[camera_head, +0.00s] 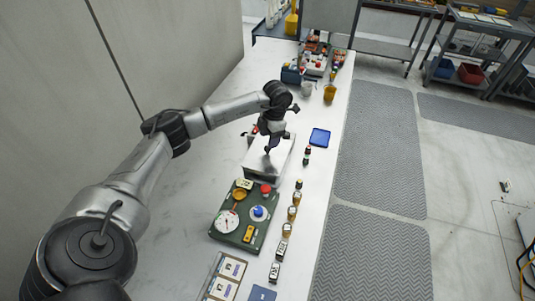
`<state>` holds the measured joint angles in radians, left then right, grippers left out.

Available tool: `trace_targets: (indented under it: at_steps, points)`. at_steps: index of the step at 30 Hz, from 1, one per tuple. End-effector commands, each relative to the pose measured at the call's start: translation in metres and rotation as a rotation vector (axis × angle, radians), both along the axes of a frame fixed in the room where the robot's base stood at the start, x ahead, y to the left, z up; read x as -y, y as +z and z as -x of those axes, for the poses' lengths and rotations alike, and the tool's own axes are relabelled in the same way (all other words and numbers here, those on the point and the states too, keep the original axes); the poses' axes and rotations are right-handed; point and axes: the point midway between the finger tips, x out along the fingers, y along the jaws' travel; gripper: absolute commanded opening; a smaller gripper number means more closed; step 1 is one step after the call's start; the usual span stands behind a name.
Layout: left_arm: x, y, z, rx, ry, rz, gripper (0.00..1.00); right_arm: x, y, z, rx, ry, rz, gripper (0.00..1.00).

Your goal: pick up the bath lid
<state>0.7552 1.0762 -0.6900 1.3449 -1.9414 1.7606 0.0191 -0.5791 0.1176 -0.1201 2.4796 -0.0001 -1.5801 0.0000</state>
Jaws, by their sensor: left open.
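A pale, square-topped box (256,173), which looks like the bath, stands on the white bench in the middle of the view. Its light flat top (282,156) looks like the bath lid. My left gripper (268,148) is open and points down over this top, near its middle. The gripper and wrist hide part of the top and any handle there. I cannot tell whether the fingertips touch it. My right gripper is not in view.
A green panel (227,235) with a dial and coloured knobs lies in front of the box. Several small vials line the bench's right side, near a blue tray (319,137). Bottles and bins stand at the far end. A wall bounds the left.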

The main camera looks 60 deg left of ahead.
Motion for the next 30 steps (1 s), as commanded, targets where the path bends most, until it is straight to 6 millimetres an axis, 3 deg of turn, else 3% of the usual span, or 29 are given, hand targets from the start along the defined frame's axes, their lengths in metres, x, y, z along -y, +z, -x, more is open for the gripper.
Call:
trace_targets:
  at_steps: [12, 23, 30]
  points:
    - [0.001, -0.045, 0.008, -0.002, 0.0, 0.001, 0.57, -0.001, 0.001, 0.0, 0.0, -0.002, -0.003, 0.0]
    - [0.001, -0.052, 0.009, 0.0, 0.0, 0.001, 0.57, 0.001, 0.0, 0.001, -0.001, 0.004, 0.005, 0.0]
    - [0.001, -0.051, 0.009, 0.0, 0.0, 0.001, 0.35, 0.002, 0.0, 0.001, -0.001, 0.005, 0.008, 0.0]
